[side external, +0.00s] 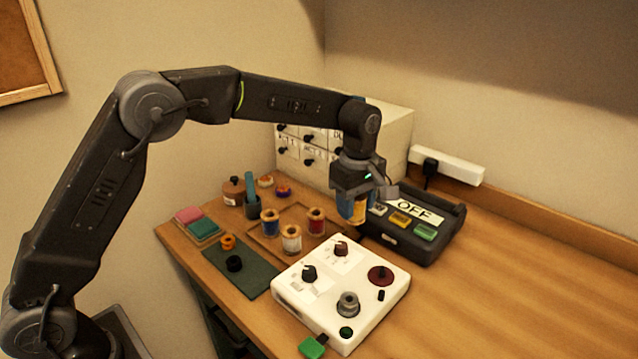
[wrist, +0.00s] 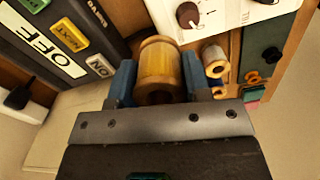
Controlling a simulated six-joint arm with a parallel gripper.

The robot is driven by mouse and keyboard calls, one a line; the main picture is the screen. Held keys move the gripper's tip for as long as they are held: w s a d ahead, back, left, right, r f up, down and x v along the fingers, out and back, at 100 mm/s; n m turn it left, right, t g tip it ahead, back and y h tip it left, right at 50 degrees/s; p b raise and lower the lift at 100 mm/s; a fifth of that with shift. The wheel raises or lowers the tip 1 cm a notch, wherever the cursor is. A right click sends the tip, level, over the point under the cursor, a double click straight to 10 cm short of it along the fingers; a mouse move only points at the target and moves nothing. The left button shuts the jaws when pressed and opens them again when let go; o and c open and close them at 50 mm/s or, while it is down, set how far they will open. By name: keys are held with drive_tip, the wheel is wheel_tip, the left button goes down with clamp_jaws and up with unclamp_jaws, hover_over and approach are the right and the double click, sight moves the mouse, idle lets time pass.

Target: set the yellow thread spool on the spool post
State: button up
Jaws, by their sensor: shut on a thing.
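My gripper (side external: 352,215) is shut on the yellow thread spool (wrist: 158,72), with one blue finger on each side of it in the wrist view. In the side view the yellow spool (side external: 358,209) is partly hidden by the fingers. It is held up behind the white control box (side external: 318,320), near the black device. A grey stepped post (side external: 348,304) stands on the front part of the white box; it looks like the spool post and appears bare. The spool is apart from it, farther back.
A wooden tray (side external: 262,250) holds blue (side external: 269,222), white (side external: 291,239) and red (side external: 316,221) spools. A black device (side external: 440,241) with an OFF label and coloured buttons stands right of my gripper. A drawer cabinet (side external: 393,135) stands behind. The table's right side is clear.

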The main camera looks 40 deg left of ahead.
drive_tip(key=m, duration=0.1)
approach(383, 260)
drive_tip(key=s, duration=0.1)
drive_tip(key=s+d, duration=0.1)
drive_tip(key=s+d+r, duration=0.1)
drive_tip(key=shift+s, duration=0.4)
drive_tip(key=shift+f, duration=2.85)
drive_tip(key=shift+f, duration=0.55)
drive_tip(key=o, duration=0.7)
drive_tip(key=shift+m, duration=0.3)
drive_tip(key=shift+c, duration=0.2)
wheel_tip(383, 260, up, 11)
